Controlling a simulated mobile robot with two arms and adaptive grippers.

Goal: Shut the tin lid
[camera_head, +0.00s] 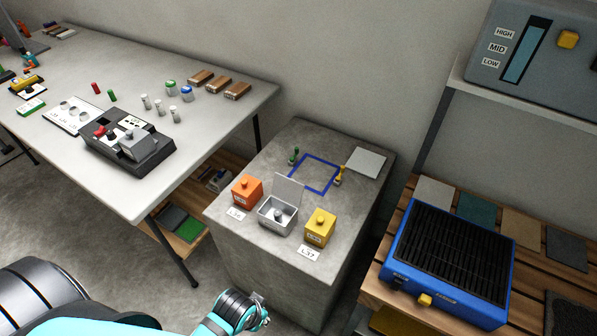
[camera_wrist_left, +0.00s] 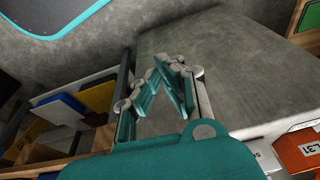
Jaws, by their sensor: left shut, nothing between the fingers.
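The grey metal tin (camera_head: 278,216) stands on the concrete block between an orange box and a yellow box. Its lid (camera_head: 289,190) is up, standing at the back edge, and the tin is open. A small rounded grey thing shows inside the tin. My left gripper (camera_head: 262,310) is low in front of the block, apart from the tin and below it in the picture. In the left wrist view its fingertips (camera_wrist_left: 180,65) are together and empty, with the concrete behind them. My right gripper is not in view.
The orange box (camera_head: 247,190) and yellow box (camera_head: 320,227) stand close on either side of the tin. A blue square outline (camera_head: 314,188) and a pale tile (camera_head: 367,162) lie behind. A blue grilled unit (camera_head: 448,262) stands at right, a white table (camera_head: 215,125) at left.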

